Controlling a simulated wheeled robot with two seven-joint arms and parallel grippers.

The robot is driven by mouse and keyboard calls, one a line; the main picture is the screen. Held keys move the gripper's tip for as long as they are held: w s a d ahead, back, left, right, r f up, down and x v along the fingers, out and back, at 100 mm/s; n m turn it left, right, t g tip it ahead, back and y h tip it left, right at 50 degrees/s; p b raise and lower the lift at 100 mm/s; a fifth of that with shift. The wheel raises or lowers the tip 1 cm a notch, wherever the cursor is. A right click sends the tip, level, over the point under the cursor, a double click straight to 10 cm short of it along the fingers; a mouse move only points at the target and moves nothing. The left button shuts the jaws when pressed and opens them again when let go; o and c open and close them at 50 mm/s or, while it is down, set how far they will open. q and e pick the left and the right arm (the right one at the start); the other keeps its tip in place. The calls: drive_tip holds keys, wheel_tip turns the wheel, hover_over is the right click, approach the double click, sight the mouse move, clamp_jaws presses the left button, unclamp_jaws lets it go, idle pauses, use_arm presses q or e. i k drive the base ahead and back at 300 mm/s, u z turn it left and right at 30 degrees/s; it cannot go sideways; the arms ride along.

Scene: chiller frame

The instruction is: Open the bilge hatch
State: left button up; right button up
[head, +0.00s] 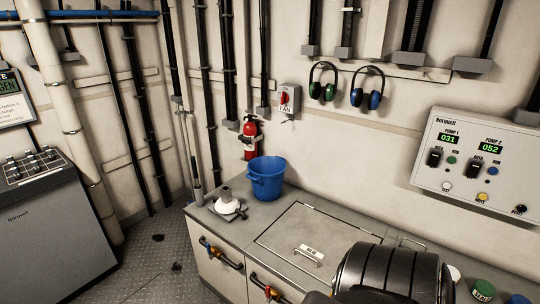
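The bilge hatch (290,228) appears to be the flat grey rectangular panel set in the top of the grey counter. Its lid lies flush, outlined by a dark seam, and looks closed. A pale handle or plate (309,255) with small dark lettering sits near its front edge; the lettering is too small to read surely. A large dark ribbed shape at the lower right hides the panel's right front part. Neither of my grippers shows in the head view.
A blue bucket (266,178) stands behind the hatch's left side. A white object on a small tray (228,207) lies left of it. Jars (483,291) stand at the right. A pump panel (478,165) hangs on the wall.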

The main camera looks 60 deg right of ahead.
sight(315, 242)
drive_tip(key=z, duration=2.6)
drive_tip(key=k, duration=0.75)
drive_tip(key=z, duration=0.6)
drive_tip(key=k, duration=0.55)
drive_tip(key=u, duration=0.6)
drive_tip(key=i, duration=0.65)
drive_tip(key=u, duration=0.8)
drive_tip(key=i, duration=0.9)
drive_tip(key=z, duration=0.7)
drive_tip(key=i, duration=0.5)
drive_tip(key=z, duration=0.5)
